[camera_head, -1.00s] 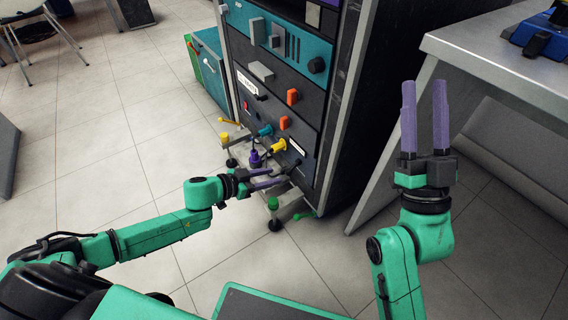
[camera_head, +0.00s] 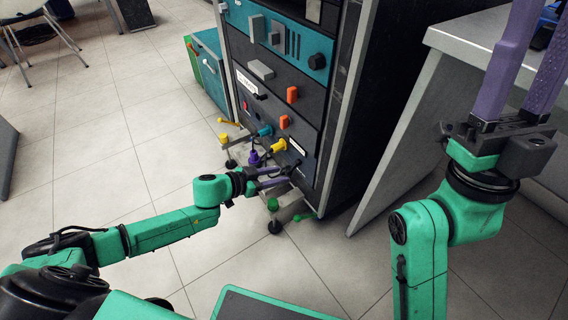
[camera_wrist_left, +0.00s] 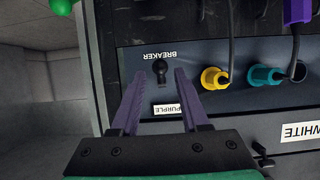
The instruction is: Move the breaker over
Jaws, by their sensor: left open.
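The breaker (camera_wrist_left: 160,70) is a small black toggle on a dark panel, with an upside-down BREAKER label beside it in the left wrist view. My left gripper (camera_wrist_left: 158,82) is open, its purple fingers on either side of the breaker. Whether a finger touches it I cannot tell. In the head view my left gripper (camera_head: 279,178) is at the low front of the rack (camera_head: 262,95), and its fingers and arm make the breaker hard to make out there. My right gripper (camera_head: 538,55) is raised at the right, open and empty, with its fingers apart.
A yellow plug (camera_wrist_left: 213,78) and a teal plug (camera_wrist_left: 263,75) with cables sit beside the breaker. A purple plug (camera_wrist_left: 297,12) shows too. A grey table (camera_head: 480,52) stands right of the rack.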

